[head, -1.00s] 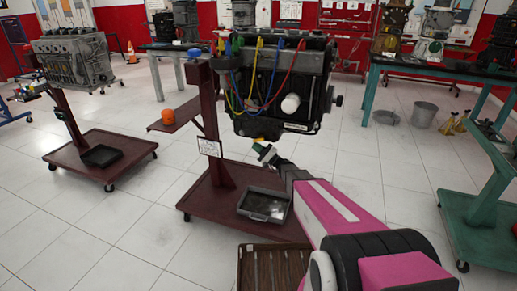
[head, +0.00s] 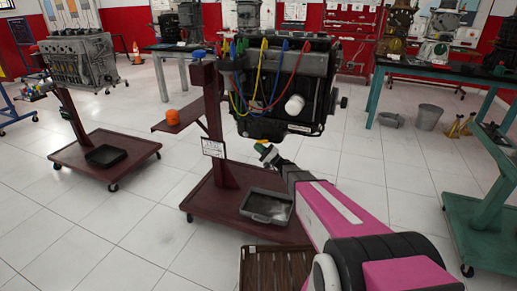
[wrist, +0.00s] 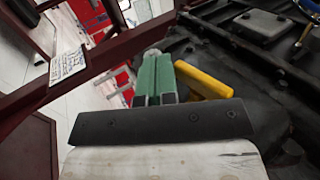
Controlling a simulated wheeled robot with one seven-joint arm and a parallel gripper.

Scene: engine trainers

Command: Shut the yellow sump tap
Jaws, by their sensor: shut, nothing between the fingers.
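The yellow sump tap (wrist: 204,82) shows in the wrist view as a yellow bar under the dark engine, just right of my fingers. My gripper (wrist: 154,72) has green fingers, which are closed together with nothing held between them. The fingers lie alongside the tap handle; I cannot tell whether they touch it. In the head view my gripper (head: 266,151) is below the underside of the engine (head: 282,92), and the tap there is too small to make out clearly. The tap's body and far end are partly hidden by the fingers.
The engine hangs on a dark red stand (head: 222,130) whose post is left of my gripper. A grey drain tray (head: 267,206) sits on its base below.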

